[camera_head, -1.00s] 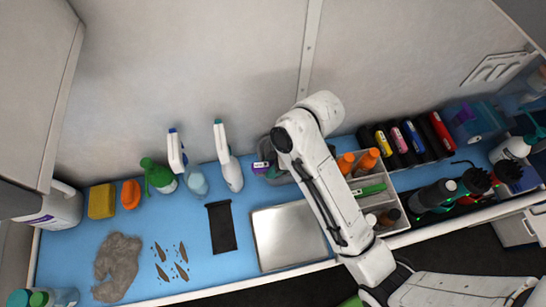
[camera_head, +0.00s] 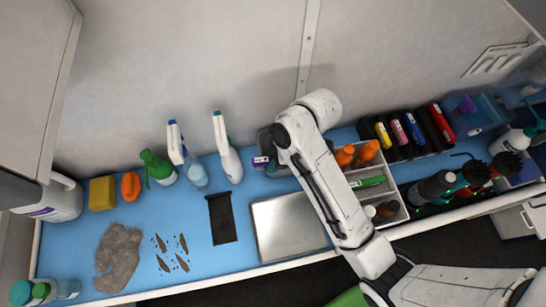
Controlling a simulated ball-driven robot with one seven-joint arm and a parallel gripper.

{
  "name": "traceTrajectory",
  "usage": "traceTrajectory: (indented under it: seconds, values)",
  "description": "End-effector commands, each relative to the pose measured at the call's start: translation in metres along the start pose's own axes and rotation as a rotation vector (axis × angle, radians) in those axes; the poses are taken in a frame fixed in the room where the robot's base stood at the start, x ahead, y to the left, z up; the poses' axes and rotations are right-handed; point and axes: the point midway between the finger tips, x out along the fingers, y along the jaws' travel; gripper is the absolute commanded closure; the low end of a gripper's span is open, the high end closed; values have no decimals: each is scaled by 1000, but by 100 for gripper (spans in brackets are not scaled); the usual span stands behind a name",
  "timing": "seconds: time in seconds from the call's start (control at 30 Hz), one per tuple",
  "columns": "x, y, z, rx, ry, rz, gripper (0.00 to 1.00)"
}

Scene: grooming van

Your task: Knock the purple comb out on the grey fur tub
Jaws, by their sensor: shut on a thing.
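My arm (camera_head: 335,195) reaches up from the lower right, and its far end bends over the back of the counter. My gripper is hidden behind the dark wrist joint, so its jaws do not show. A dark grey container, probably the grey fur tub (camera_head: 265,141), stands partly hidden left of that joint. A small purple and white patch (camera_head: 261,162) shows at its front; I cannot tell whether it is a label or part of the comb. No comb shape can be made out clearly.
Spray bottles (camera_head: 227,155) stand left of the tub. A metal tray (camera_head: 286,228), a black mat (camera_head: 221,219) and a grey fur clump (camera_head: 119,258) lie in front. A divided caddy (camera_head: 393,207) and clippers (camera_head: 434,188) are at right. A bin (camera_head: 489,108) holds something purple.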

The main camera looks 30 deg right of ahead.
Motion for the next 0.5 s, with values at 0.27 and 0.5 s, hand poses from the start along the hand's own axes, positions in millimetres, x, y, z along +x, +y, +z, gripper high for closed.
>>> traceTrajectory:
  seconds: [0.27,0.5]
  values:
    - [5,0,2,0,0,0,99]
    - [9,0,4,0,0,0,99]
